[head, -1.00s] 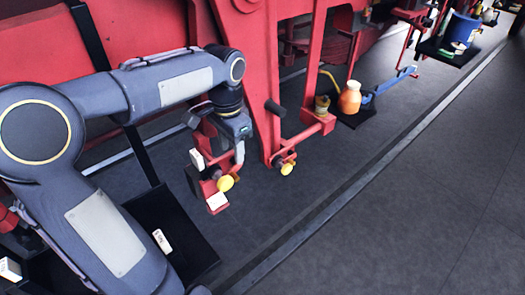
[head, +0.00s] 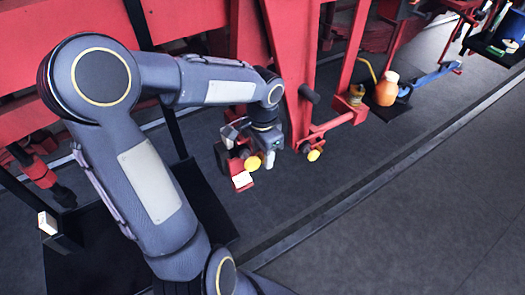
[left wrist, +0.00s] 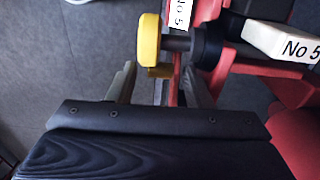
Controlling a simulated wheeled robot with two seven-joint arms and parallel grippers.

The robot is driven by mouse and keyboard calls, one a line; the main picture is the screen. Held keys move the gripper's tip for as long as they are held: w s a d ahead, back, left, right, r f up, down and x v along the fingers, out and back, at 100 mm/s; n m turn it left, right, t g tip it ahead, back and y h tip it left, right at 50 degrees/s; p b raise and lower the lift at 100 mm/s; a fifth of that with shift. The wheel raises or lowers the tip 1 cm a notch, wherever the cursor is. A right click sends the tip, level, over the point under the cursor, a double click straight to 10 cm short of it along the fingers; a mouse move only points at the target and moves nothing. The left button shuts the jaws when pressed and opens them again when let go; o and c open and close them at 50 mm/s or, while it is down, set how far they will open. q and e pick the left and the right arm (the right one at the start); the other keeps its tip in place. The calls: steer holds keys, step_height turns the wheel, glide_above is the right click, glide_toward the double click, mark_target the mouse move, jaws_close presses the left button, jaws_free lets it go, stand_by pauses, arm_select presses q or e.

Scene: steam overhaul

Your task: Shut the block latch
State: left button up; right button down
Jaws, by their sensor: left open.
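A red block fitting with a yellow knob (head: 252,162) and a white tag (head: 242,180) sits low beside the red frame; I take it for the block latch. In the left wrist view the yellow knob (left wrist: 149,39) is on a dark pin, near tags reading "No 5" (left wrist: 290,44). My left gripper (head: 258,151) is close over this fitting. Its open fingers (left wrist: 160,82) stand either side of a thin red part and a small yellow piece, just below the knob. I cannot tell whether they touch. The arm and gripper hide part of the fitting. My right gripper is not in view.
A second yellow knob (head: 314,155) is on the red frame close to the right. An orange jug (head: 386,89) stands on a dark tray farther right. A black tray (head: 95,255) lies below my arm. The grey floor (head: 400,220) at right is clear.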

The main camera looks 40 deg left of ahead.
arm_select(q)
steer(key=c, duration=0.8)
steer(key=shift+d+r+g+p, duration=0.1)
steer(key=shift+r+g+p, duration=0.1)
steer(key=shift+g+p, duration=0.15)
steer(key=shift+c, duration=0.2)
steer(key=shift+f+g, duration=0.1)
steer(key=shift+g, duration=0.25)
steer(key=o, duration=0.8)
steer(key=shift+d+y, duration=0.1)
steer(key=shift+y, duration=0.2)
steer(key=shift+o, duration=0.2)
steer(key=shift+w, duration=0.1)
steer(key=shift+r, duration=0.45)
step_height(320, 180, up, 7)
steer(key=shift+w+d, duration=0.15)
steer(key=shift+w, duration=0.25)
